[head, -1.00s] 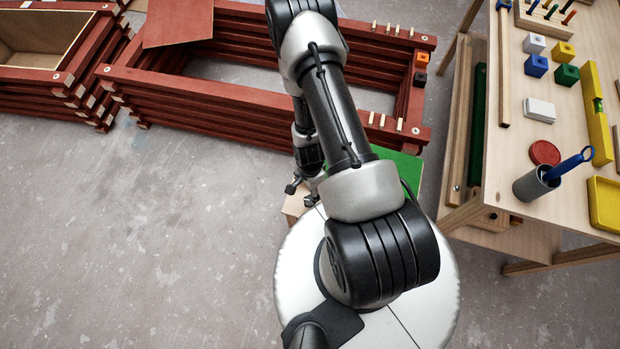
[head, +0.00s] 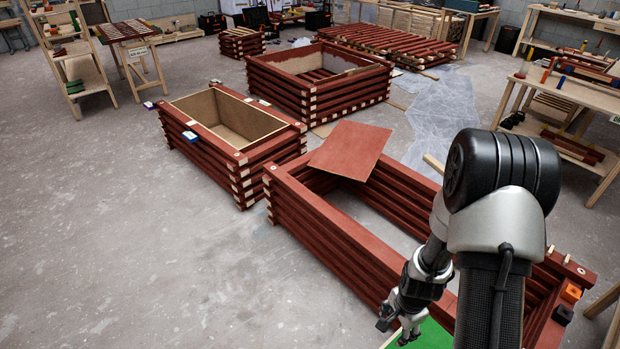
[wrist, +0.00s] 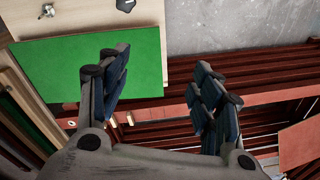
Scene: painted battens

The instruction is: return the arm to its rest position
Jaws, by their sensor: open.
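My gripper (head: 400,325) is at the lower right of the head view, at the end of my bent arm. It is close to the near side of a red batten frame (head: 335,238). The wrist view shows my gripper (wrist: 160,95) with its two fingers wide apart and nothing between them. A green panel (wrist: 110,60) lies behind the left finger in the wrist view. A corner of the green panel (head: 432,338) also shows at the bottom of the head view. My arm covers part of the red frame's right end.
A loose red board (head: 350,150) lies across the frame's far corner. A lined red planter box (head: 235,118) and a larger one (head: 320,85) stand behind. A workbench (head: 575,95) is at the right. The floor (head: 110,200) at the left is clear.

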